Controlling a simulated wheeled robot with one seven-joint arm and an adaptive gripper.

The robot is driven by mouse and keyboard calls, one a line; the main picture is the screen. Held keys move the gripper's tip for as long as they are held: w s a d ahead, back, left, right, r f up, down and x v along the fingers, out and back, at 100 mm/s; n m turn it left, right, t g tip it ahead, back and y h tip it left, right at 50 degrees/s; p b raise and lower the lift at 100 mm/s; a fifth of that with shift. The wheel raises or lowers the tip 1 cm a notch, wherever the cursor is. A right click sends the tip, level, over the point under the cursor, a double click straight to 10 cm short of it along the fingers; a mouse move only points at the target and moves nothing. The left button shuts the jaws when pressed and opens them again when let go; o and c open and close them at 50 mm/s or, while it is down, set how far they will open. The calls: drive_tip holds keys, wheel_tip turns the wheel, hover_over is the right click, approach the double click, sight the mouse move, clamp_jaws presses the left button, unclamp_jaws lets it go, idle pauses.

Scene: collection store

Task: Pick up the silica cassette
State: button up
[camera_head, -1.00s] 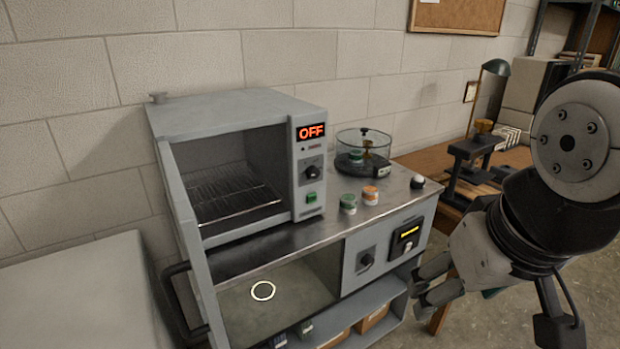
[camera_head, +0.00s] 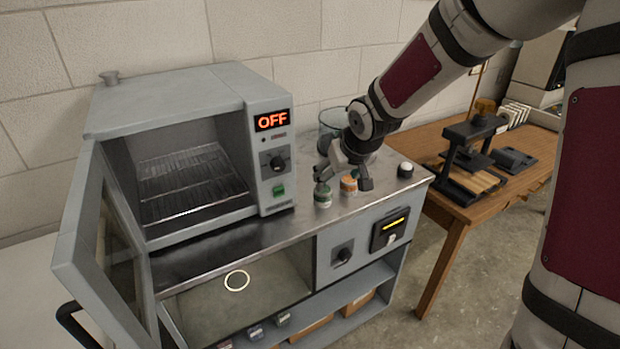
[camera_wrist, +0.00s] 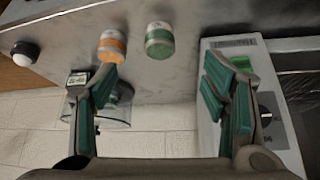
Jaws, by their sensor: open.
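Two small round containers stand on the metal bench top: one with a green band (camera_head: 323,196) and one with an orange band (camera_head: 349,186). I cannot tell which is the silica cassette. In the wrist view, the green-banded one (camera_wrist: 159,42) lies beyond the gap between the fingers, and the orange-banded one (camera_wrist: 112,44) is beyond the left fingertip, which overlaps its edge. My gripper (camera_head: 344,178) is open and empty, just above and behind them; its green-padded fingers also show in the wrist view (camera_wrist: 165,75).
An oven reading OFF (camera_head: 190,100) stands left of the containers with its door (camera_head: 100,235) open. A white knob (camera_head: 405,170) is at the bench's right end. A wooden table (camera_head: 455,200) with a press-like stand is farther right. Below is an open compartment with a pale ring (camera_head: 237,281).

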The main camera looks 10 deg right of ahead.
sight(324, 191)
drive_tip(key=b+x, duration=0.1)
drive_tip(key=x, duration=0.3)
drive_tip(key=b+x, duration=0.1)
drive_tip(key=x, duration=0.3)
drive_tip(key=shift+w+a+f, duration=0.15)
drive_tip(key=shift+w, duration=0.35)
drive_tip(key=shift+w+b+x, duration=0.25)
drive_tip(key=shift+b+x, duration=0.25)
drive_tip(key=shift+x, duration=2.4)
drive_tip(key=c, duration=1.3)
